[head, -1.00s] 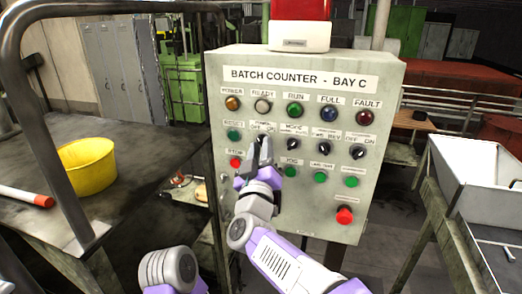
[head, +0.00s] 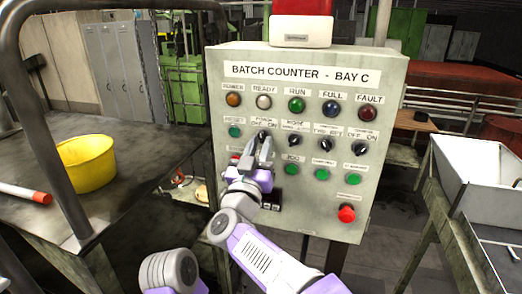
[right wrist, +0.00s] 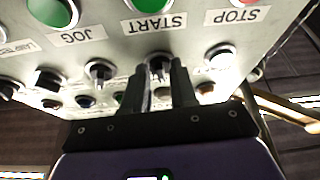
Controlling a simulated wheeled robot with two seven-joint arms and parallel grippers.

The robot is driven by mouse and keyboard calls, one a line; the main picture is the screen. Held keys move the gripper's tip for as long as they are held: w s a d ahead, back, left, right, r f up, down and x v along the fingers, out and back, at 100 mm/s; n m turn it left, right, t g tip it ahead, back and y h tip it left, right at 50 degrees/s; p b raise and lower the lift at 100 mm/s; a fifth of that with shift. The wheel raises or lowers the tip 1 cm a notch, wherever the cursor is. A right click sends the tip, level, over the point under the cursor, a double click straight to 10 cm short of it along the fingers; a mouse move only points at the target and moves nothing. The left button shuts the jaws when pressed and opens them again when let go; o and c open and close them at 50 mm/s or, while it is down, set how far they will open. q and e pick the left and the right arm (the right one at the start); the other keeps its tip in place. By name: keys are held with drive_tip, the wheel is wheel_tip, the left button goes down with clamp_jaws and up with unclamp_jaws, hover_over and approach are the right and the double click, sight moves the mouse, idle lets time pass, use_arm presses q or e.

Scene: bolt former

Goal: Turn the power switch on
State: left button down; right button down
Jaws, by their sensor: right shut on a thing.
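The power switch (head: 263,135) is a small black knob under an OFF/ON label, in the switch row of the grey BATCH COUNTER - BAY C panel (head: 222,190). My right gripper (head: 259,150) reaches up to it from below, its fingers shut on the knob. In the right wrist view, which shows the panel upside down, the power switch (right wrist: 160,58) sits between the tips of the two dark fingers (right wrist: 166,78). The fingers hide part of the knob, and I cannot tell which way it points. My left gripper is not in view.
Other black selector knobs (head: 295,140) stand right of the switch, with lamps (head: 297,104) above. Buttons sit below, including a red one (head: 346,213) at lower right. A yellow bucket (head: 88,163) stands on the left table, behind a metal rail (head: 48,140).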

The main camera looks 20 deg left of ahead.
drive_tip(key=m+h, duration=0.1)
drive_tip(key=m, duration=0.1)
drive_tip(key=m+h, duration=0.1)
drive_tip(key=m, duration=0.1)
drive_tip(key=m+h, duration=0.1)
drive_tip(key=m, duration=0.1)
drive_tip(key=shift+a+r+m, duration=0.1)
drive_tip(key=shift+a+m, duration=0.2)
drive_tip(key=shift+a+m+g+h+p, duration=0.1)
drive_tip(key=shift+m+g+h+p, duration=0.35)
drive_tip(key=shift+m+h, duration=0.85)
drive_tip(key=shift+r+m, duration=0.1)
drive_tip(key=shift+m, duration=0.4)
drive_tip(key=shift+s+r, duration=0.1)
drive_tip(key=shift+s, duration=0.05)
